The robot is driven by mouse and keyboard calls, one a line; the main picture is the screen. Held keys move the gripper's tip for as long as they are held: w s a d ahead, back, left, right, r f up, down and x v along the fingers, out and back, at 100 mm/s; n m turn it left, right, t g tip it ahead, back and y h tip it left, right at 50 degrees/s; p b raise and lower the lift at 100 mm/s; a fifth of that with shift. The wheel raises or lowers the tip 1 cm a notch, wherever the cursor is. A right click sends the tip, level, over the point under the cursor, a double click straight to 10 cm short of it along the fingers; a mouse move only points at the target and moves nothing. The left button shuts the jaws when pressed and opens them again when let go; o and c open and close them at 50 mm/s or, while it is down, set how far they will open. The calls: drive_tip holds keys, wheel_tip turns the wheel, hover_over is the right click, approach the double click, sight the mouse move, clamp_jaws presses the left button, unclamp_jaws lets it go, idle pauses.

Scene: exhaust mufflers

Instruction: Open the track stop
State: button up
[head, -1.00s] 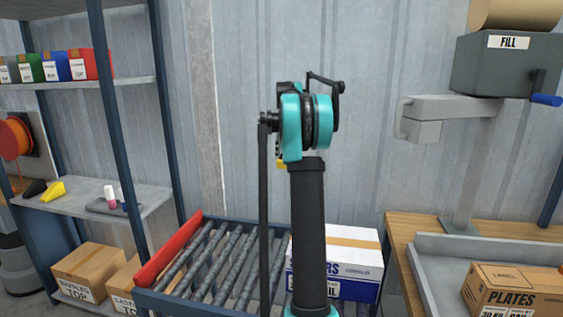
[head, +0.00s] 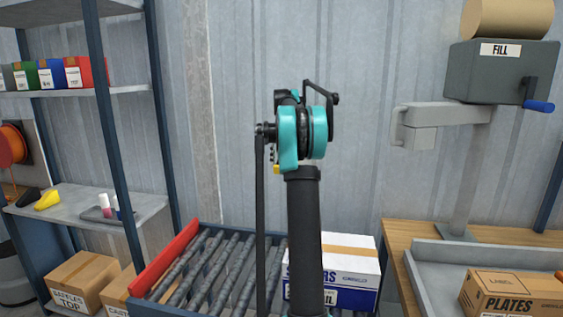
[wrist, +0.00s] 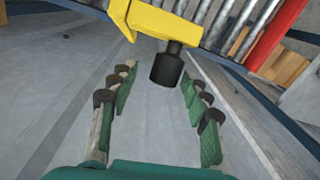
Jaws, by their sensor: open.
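A yellow bracket (wrist: 165,22) with a black cylindrical knob (wrist: 167,66) under it shows at the top middle of the wrist view, beside the rollers; it appears to be the track stop. My gripper (wrist: 158,78) is open, one finger on each side.
A red side plate (head: 165,258) edges the rollers, and a white box (head: 350,270) sits at their right. A blue-posted shelf (head: 105,130) stands left. A wooden bench (head: 400,235) with a grey tray (head: 425,285) and a cardboard box (head: 510,292) is at right.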

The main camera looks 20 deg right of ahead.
wheel_tip(320, 180, up, 12)
drive_tip(key=shift+s+d, duration=0.15)
drive_tip(key=shift+d, duration=0.15)
idle(0.3)
idle(0.5)
drive_tip(key=s+a+f+n+t, duration=0.2)
drive_tip(key=s+a+f+n, duration=0.1)
drive_tip(key=s+a+f, duration=1.45)
drive_tip(key=s+f, duration=0.5)
drive_tip(key=s, duration=0.1)
drive_tip(key=s+a+f+n+t, duration=0.1)
drive_tip(key=s+a+f, duration=0.2)
drive_tip(key=s+f, duration=0.5)
drive_tip(key=s+a+f+n+t, duration=0.1)
drive_tip(key=s+a+f, duration=0.2)
drive_tip(key=s+f, duration=0.5)
drive_tip(key=shift+s+a+f+h, duration=0.15)
drive_tip(key=shift+s+h, duration=0.15)
drive_tip(key=shift+s, duration=0.35)
